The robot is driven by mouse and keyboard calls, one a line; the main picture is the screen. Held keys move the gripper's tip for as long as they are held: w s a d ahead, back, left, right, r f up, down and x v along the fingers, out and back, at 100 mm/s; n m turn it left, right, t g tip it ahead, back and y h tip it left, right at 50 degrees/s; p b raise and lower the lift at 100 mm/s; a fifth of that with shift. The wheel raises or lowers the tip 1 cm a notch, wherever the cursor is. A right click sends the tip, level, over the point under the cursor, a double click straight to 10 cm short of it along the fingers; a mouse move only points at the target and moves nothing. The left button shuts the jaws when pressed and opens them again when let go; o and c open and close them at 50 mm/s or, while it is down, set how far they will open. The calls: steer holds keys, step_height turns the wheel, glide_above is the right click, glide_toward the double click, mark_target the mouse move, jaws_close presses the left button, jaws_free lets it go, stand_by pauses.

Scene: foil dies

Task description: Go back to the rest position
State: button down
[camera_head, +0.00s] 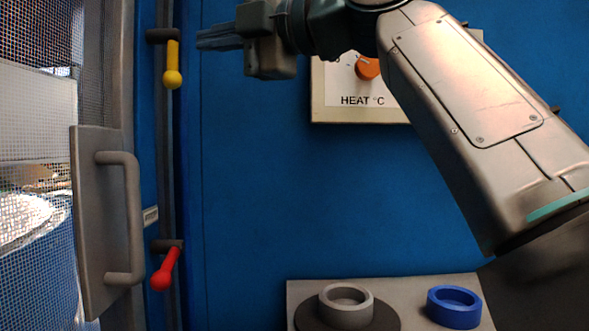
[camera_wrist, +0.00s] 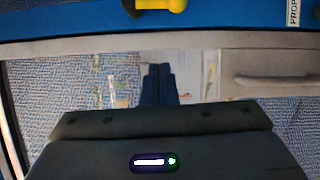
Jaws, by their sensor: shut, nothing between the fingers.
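My gripper (camera_head: 205,40) is at the upper middle-left in the head view, pointing left, with its fingers shut and nothing between them. The shut fingers also show in the wrist view (camera_wrist: 158,84). A yellow lever (camera_head: 173,66) hangs down just left of the fingertips in the head view, with a gap between them. It also shows in the wrist view (camera_wrist: 160,5) at the top edge. A red lever (camera_head: 165,270) sits lower on the same dark post, tilted with its knob to the lower left.
A panel marked HEAT °C with an orange knob (camera_head: 367,68) is partly behind my arm. A mesh door with a grey handle (camera_head: 130,220) stands at the left. A grey ring (camera_head: 346,306) and a blue ring (camera_head: 454,307) sit on a shelf (camera_head: 410,289) below. The blue wall's middle is clear.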

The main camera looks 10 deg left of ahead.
steer(key=shift+w, duration=0.1)
steer(key=w+d+f+m+t+h+p, duration=0.3)
steer(key=w+d+f+m+h+p, duration=0.75)
steer(key=f+m+p, duration=0.55)
steer(key=s+d+f+m+g+h+p, duration=0.2)
steer(key=s+d+f+m+p, duration=0.5)
steer(key=d, duration=0.4)
steer(key=s+d+f+m+g+h+p, duration=0.2)
steer(key=s+d+f+m+h+p, duration=0.3)
steer(key=s+d+f+m+p, duration=0.3)
steer(key=s+d+m, duration=0.2)
steer(key=d+m, duration=0.1)
steer(key=shift+s+d, duration=0.1)
